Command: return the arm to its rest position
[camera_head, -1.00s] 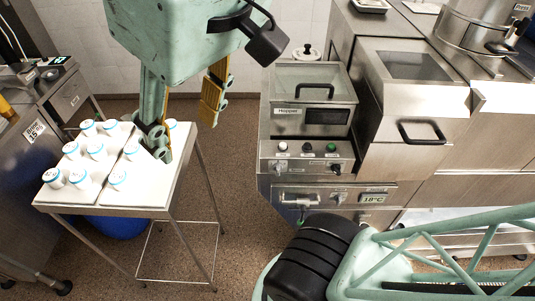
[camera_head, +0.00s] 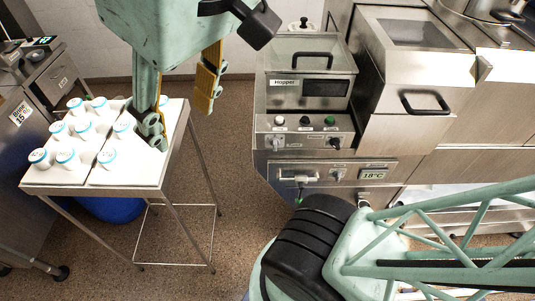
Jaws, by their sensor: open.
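My gripper (camera_head: 180,122) hangs in the upper left of the head view, at the end of my green arm. Its two fingers are spread wide apart and nothing shows between them. The left finger appears in front of the right part of a small white-topped table (camera_head: 62,190); the right finger, with a yellow face, appears over the floor beyond the table's right side. Several white jars with blue-rimmed lids (camera_head: 67,158) stand upright on the table. The left finger hides part of the tabletop and some of the jars. I cannot tell the height of the fingertips above it.
A steel machine with a hopper (camera_head: 310,85) and a control panel stands in the centre. A steel cabinet (camera_head: 415,110) adjoins it on the right. A dark steel counter (camera_head: 38,115) is at the far left. Open brown floor (camera_head: 232,165) lies between table and machine.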

